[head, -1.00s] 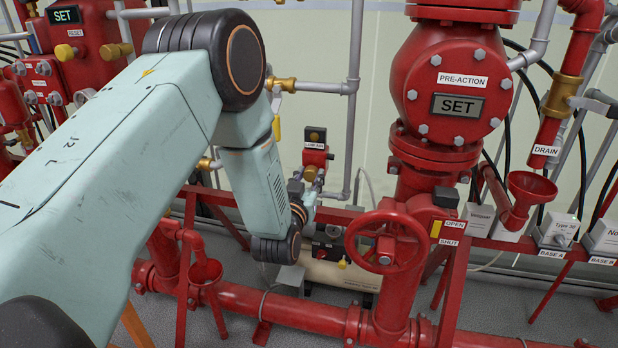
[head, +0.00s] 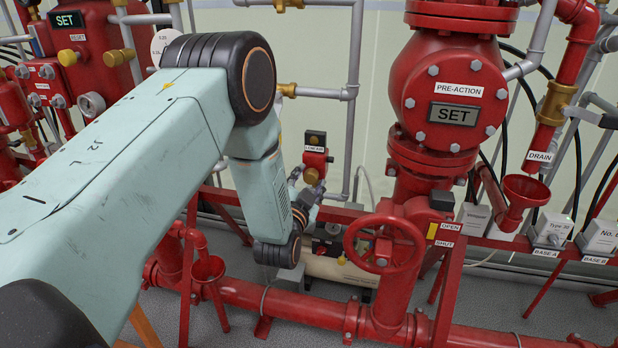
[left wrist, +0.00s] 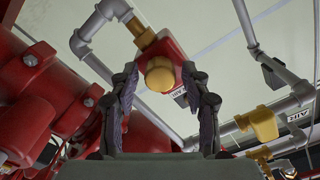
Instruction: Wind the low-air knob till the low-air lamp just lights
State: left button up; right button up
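The low-air unit (head: 315,158) is a small red box on the grey pipework, with a white label and a dark lamp housing (head: 315,138) on top. I see no clear glow from the lamp. Its brass knob (left wrist: 158,74) faces the left wrist camera. My left gripper (left wrist: 156,80) is open, with one dark finger on each side of the knob in that view. Gaps show between the fingers and the knob, and I cannot tell the depth left. In the head view the left gripper (head: 307,184) is just below the unit. My right gripper is not in view.
A red handwheel (head: 384,243) and the large pre-action valve (head: 455,95) stand to the right. Grey pipe (head: 353,75) runs behind the unit. In the left wrist view, red pipework (left wrist: 50,95) is close on the left and a brass valve (left wrist: 258,124) on the right.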

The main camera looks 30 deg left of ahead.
pick_arm(q)
jog(key=p+v, duration=0.2)
jog(key=v, duration=0.5)
jog(key=shift+p, duration=0.35)
dwell(0.4)
